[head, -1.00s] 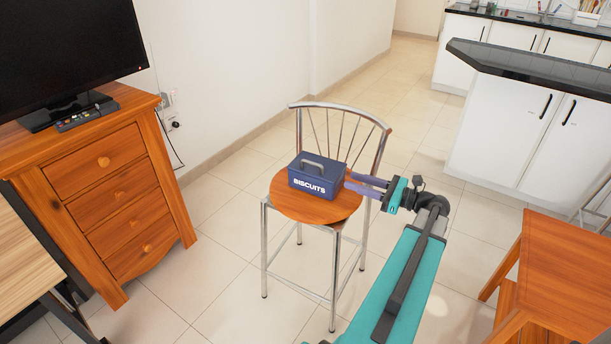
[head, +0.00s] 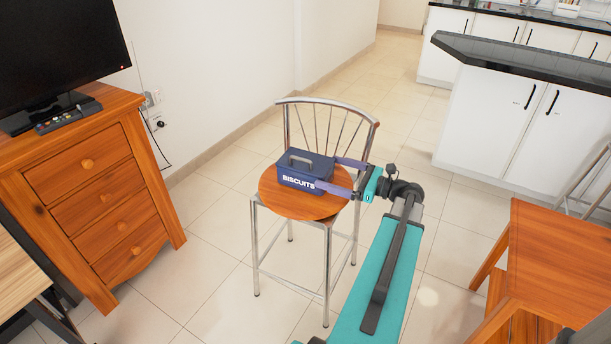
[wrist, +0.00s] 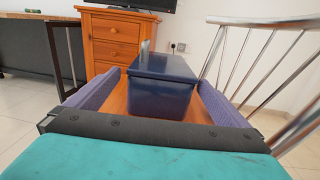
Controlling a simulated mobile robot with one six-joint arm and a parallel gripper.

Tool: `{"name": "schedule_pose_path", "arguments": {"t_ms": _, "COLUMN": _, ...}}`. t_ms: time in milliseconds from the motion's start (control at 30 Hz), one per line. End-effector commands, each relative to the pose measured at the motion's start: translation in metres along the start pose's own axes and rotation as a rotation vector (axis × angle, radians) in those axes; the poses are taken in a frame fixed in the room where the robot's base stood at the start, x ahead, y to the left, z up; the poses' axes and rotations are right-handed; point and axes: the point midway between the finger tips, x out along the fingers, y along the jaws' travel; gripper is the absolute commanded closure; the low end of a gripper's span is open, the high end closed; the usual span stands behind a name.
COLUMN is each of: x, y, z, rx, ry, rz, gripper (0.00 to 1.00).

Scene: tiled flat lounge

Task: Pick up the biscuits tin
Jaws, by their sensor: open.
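The biscuits tin (head: 304,172) is a dark blue box with a grey handle on its lid and white "BISCUITS" lettering. It stands upright on the round wooden seat (head: 283,204) of a metal-framed chair. My gripper (head: 338,175) is open, its two purple fingers reaching in from the right on either side of the tin's right end. In the wrist view the tin (wrist: 162,88) sits between the spread fingers, with a gap visible at the left finger; I cannot tell whether the right finger touches it.
The chair's metal backrest (head: 330,103) rises behind the tin, close to the far finger. A wooden drawer unit (head: 90,190) with a television stands at left. A wooden table (head: 560,255) is at right, and a white kitchen counter (head: 520,110) stands behind. Tiled floor surrounds the chair.

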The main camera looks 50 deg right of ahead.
Motion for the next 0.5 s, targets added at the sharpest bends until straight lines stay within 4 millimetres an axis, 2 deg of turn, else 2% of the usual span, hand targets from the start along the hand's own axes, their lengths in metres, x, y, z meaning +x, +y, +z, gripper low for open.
{"name": "schedule_pose_path", "arguments": {"t_ms": 233, "x": 0.034, "y": 0.001, "z": 0.0, "rx": 0.0, "ry": -0.001, "rz": 0.003, "gripper": 0.0}}
{"name": "schedule_pose_path", "arguments": {"t_ms": 500, "x": 0.049, "y": 0.0, "z": 0.0, "rx": 0.0, "ry": -0.001, "rz": 0.001, "gripper": 0.0}}
